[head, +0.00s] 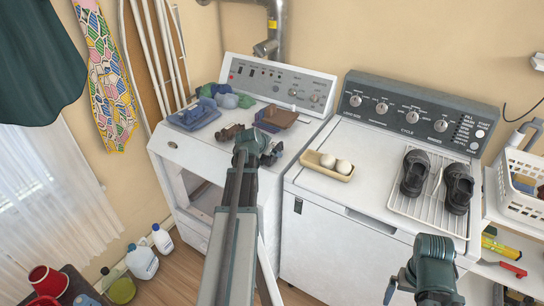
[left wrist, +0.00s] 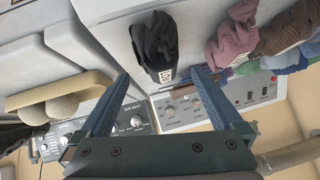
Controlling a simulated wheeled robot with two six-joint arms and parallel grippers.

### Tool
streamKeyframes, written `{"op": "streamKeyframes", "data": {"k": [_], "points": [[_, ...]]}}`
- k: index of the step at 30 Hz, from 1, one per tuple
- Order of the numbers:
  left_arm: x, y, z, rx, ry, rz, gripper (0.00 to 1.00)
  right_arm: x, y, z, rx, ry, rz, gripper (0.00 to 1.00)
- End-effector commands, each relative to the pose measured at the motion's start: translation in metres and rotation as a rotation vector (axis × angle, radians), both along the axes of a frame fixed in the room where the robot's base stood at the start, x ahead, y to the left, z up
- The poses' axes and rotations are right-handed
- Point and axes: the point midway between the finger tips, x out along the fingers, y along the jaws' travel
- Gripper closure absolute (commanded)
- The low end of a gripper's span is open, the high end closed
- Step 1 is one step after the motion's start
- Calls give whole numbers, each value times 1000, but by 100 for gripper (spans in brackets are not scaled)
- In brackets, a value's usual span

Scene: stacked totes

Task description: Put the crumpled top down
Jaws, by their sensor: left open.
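A black crumpled cloth with white lettering (left wrist: 155,45) lies on the white dryer top in the left wrist view, beyond the fingertips and apart from them. In the head view it is mostly hidden by my left gripper (head: 262,152), which is over the front right part of the dryer (head: 182,152). My left gripper's fingers (left wrist: 160,88) are spread and empty in the left wrist view. My right gripper (head: 412,284) is low in front of the washer; its fingertips are not clear.
Crumpled blue and green cloths (head: 228,100), a folded blue cloth (head: 193,115) and a folded brown-blue cloth (head: 276,118) lie on the dryer. The washer (head: 330,205) holds a tan tray (head: 322,170) with two balls and a rack (head: 425,212) with black shoes. A white basket (head: 520,190) stands right.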

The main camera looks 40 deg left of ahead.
Motion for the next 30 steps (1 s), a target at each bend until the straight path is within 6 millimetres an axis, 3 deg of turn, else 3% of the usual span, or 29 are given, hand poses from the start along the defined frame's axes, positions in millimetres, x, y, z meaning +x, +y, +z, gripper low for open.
{"op": "streamKeyframes", "data": {"k": [12,20,30], "points": [[34,12,-35,1,0,-1,0,0,0,-35,0,0,0,0],[36,12,-34,1,0,-1,0,0,0,-34,0,0,0,0],[35,12,-34,0,0,0,58,0,0,-34,0,0,0,0]]}}
